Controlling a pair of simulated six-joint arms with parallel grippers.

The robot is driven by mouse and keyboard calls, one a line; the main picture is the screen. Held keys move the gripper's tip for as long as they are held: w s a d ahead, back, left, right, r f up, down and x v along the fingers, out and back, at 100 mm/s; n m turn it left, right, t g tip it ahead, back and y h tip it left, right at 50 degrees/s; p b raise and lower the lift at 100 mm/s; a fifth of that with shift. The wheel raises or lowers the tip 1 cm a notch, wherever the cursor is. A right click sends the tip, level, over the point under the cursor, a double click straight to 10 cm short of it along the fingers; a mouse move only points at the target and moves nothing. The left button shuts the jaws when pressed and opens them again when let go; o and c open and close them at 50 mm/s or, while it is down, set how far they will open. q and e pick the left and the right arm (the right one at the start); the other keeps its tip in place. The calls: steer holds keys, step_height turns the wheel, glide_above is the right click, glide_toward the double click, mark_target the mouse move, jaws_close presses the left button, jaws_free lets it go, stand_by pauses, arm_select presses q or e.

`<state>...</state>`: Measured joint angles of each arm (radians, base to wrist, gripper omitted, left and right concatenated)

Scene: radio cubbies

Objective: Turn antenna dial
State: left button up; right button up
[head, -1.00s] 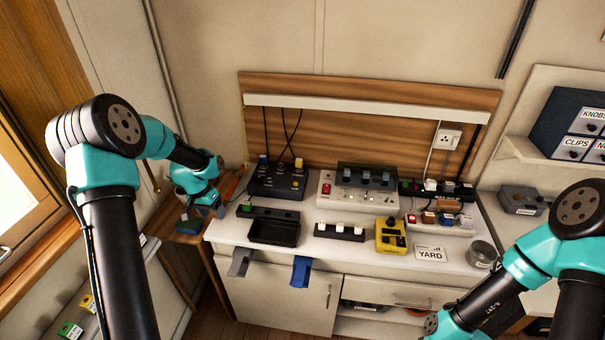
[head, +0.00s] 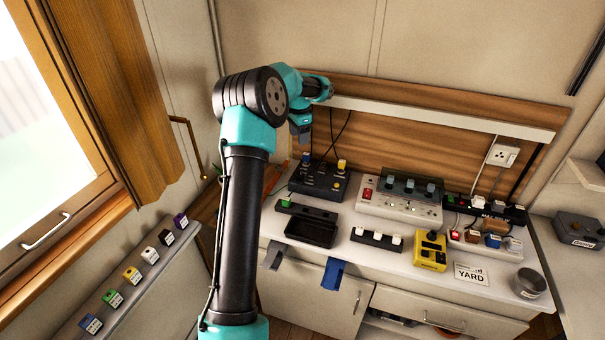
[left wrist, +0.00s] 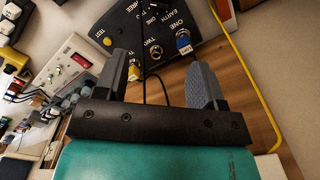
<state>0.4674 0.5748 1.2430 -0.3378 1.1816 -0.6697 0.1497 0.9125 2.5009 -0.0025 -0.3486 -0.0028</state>
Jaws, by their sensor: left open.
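A black control box (head: 318,186) stands at the back left of the desk. In the left wrist view the box (left wrist: 122,22) shows the words ONE, TWO, THREE, EARTH and TEST, small knobs or switches, a yellow button, and blue and yellow plugs at its edge. Which part is the antenna dial I cannot tell for sure. My left gripper (head: 301,138) is above the back of the box, pointing down. In the left wrist view its two fingers (left wrist: 162,65) are apart with nothing between them. My right gripper is out of view.
A white panel with a red switch (head: 400,200) stands right of the box. A black tray (head: 311,231), a white-button strip (head: 376,239) and a yellow device (head: 430,252) lie in front. A white rail (head: 440,119) runs along the wall behind. Cables hang behind the box.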

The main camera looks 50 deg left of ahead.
mark_target(300, 173)
arm_select(q)
step_height(300, 173, down, 17)
steer(key=shift+f, duration=0.15)
stand_by(0.5)
steer(key=shift+c, duration=0.3)
steer(key=c, duration=0.9)
steer(key=shift+o, duration=0.2)
